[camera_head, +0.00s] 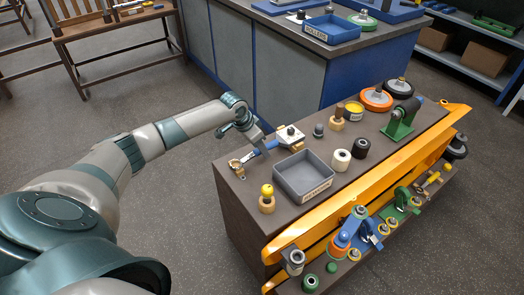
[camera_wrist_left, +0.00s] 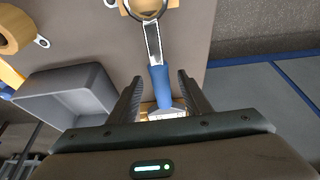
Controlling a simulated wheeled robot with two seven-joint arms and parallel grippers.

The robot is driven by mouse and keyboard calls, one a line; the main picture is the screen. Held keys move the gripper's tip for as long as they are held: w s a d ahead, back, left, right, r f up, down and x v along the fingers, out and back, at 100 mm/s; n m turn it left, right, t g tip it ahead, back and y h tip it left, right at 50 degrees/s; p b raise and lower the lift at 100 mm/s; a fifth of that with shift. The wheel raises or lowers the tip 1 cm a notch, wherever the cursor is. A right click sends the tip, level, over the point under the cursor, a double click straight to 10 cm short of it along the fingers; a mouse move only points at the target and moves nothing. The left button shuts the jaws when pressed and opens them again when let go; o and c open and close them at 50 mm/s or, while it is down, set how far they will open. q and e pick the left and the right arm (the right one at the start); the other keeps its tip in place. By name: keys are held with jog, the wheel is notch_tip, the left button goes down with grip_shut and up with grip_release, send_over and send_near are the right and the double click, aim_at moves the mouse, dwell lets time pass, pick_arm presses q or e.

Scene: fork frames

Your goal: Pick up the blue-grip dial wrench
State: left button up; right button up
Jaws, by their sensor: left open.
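The blue-grip dial wrench (camera_head: 272,145) lies near the left edge of the brown bench top. Its silver shaft ends at a tan holder (camera_head: 237,166), and a pale block (camera_head: 290,136) is at its other end. In the left wrist view the wrench's blue grip (camera_wrist_left: 159,84) lies between the two fingers of my left gripper (camera_wrist_left: 160,86), with a gap on each side. The pale block is partly hidden behind the gripper body there. In the head view my left gripper (camera_head: 261,143) is over the grip, open. My right gripper is not in view.
A grey tray (camera_head: 303,178) stands close beside the wrench. A yellow-knobbed wooden piece (camera_head: 267,198) is in front, a white roller (camera_head: 341,160) and a black roller (camera_head: 361,148) to the right. An orange rail (camera_head: 380,185) runs along the bench's near side. A blue-grey cabinet (camera_head: 285,75) stands behind.

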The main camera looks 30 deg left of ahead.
pick_arm(q)
jog(key=shift+f, duration=0.15)
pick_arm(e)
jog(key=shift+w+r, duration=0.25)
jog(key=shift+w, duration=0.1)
pick_arm(q)
jog(key=shift+w, duration=0.1)
grip_shut()
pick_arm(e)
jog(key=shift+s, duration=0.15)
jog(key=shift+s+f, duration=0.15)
